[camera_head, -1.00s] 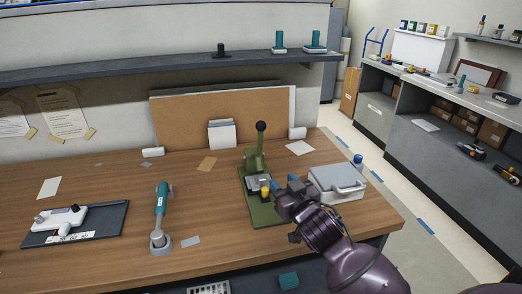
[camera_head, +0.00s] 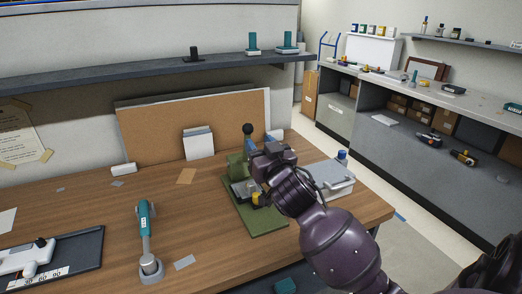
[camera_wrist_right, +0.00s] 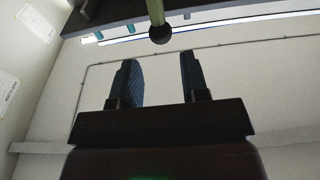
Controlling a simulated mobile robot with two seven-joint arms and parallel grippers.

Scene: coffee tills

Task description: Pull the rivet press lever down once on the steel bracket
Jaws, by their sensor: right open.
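The green rivet press (camera_head: 262,222) stands on the wooden bench, its lever upright with a black ball knob (camera_head: 247,129) on top. The steel bracket (camera_head: 243,190) is a grey piece on the press base, partly covered by my right arm. My right gripper (camera_head: 262,155) is beside the lever, just below and right of the knob, and hides part of the press. In the right wrist view the gripper (camera_wrist_right: 160,80) is open and empty. The knob (camera_wrist_right: 160,35) shows beyond the fingertips, lined up with the gap between them. My left gripper is not in view.
A grey lidded box (camera_head: 330,180) stands right of the press. A teal-handled tool (camera_head: 146,220) stands in a holder to the left, and a dark tray (camera_head: 85,265) lies further left. A corkboard (camera_head: 150,140) leans behind. Bench between tool and press is mostly clear.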

